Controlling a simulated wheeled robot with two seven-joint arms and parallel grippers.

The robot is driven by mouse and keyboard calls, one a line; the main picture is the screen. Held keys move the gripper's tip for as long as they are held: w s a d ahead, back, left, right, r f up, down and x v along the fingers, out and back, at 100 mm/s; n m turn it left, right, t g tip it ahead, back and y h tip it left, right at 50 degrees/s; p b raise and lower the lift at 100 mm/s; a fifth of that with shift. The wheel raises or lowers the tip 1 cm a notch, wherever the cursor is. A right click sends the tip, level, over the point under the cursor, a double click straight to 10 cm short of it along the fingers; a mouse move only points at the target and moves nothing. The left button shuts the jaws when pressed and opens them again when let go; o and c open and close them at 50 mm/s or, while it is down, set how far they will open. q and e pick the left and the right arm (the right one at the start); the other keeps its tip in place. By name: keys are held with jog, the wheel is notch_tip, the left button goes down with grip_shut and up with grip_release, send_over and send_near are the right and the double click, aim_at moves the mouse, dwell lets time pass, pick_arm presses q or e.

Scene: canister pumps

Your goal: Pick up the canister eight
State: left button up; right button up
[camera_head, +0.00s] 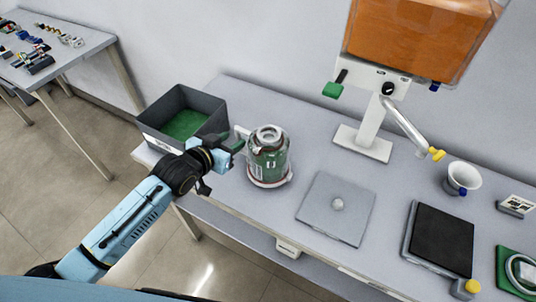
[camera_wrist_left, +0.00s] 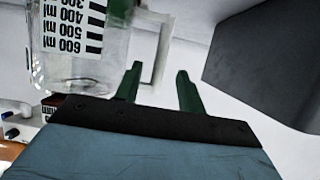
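A canister (camera_head: 268,158) with a round lid, green sides and a pale handle stands upright on a round base on the bench. In the left wrist view its clear wall with ml marks (camera_wrist_left: 75,45) fills the upper left. My left gripper (camera_head: 238,142) is beside the canister, at its handle side. Its two green fingers (camera_wrist_left: 160,72) are apart, and the pale handle (camera_wrist_left: 164,50) shows between their tips, with no visible grip on it. I cannot read a number eight on the canister. My right gripper is not in view.
A dark grey bin (camera_head: 207,104) with a green bottom stands just left of the canister. A grey plate with a knob (camera_head: 350,190) lies to its right. A stand with an orange tank (camera_head: 415,35) rises behind. A black pad (camera_head: 442,240) and white cup (camera_head: 463,175) are farther right.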

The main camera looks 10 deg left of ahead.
aim_at(237, 138)
pick_arm(q)
jog(key=x, duration=0.4)
jog(key=shift+d+b, duration=0.1)
jog(key=shift+b, duration=0.25)
jog(key=shift+c, duration=0.2)
grip_shut()
